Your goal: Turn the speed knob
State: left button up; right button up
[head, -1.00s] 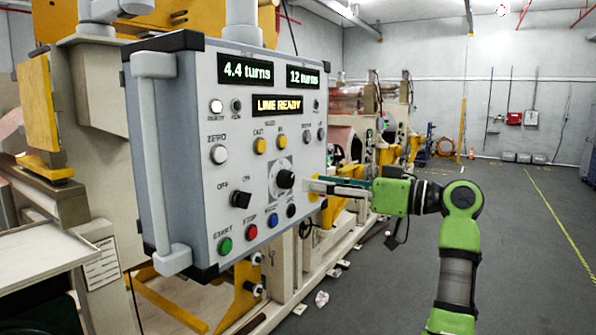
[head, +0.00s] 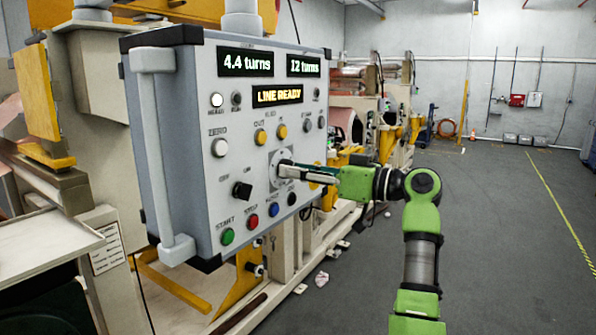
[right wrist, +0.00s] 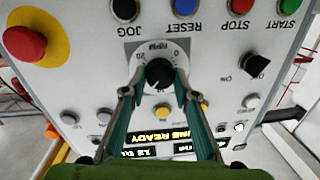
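The speed knob (right wrist: 159,74) is a black round knob on a pale dial plate marked with numbers, on the front of the control panel. In the head view the dial plate (head: 281,157) shows and the fingertips cover most of the knob. My right gripper (head: 287,170) reaches in from the right to the knob. In the right wrist view its two fingers (right wrist: 159,82) stand on either side of the knob, apart, tips close to its sides; firm contact cannot be made out. My left gripper is not in view.
The control panel (head: 188,110) has displays reading 4.4 turns, 12 turns and LINE READY. A black selector switch (head: 242,191) and several coloured buttons lie near the knob. A red emergency button (right wrist: 25,43) on yellow is close by. Open floor (head: 490,260) lies to the right.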

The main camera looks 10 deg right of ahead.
jog(key=shift+s+a+n+t+h+b, duration=0.1)
jog(key=shift+n+h+b, duration=0.15)
jog(key=shift+n+b, duration=2.3)
jog(key=shift+n+t+h+b, duration=0.1)
jog(key=shift+n+h+b, duration=0.45)
jog(key=shift+n, duration=3.7)
jog(key=shift+s+a+n+t+b, duration=0.1)
jog(key=shift+n+b, duration=1.8)
jog(key=shift+n, duration=1.5)
jog(key=o, duration=1.1)
jog(key=shift+d, duration=0.15)
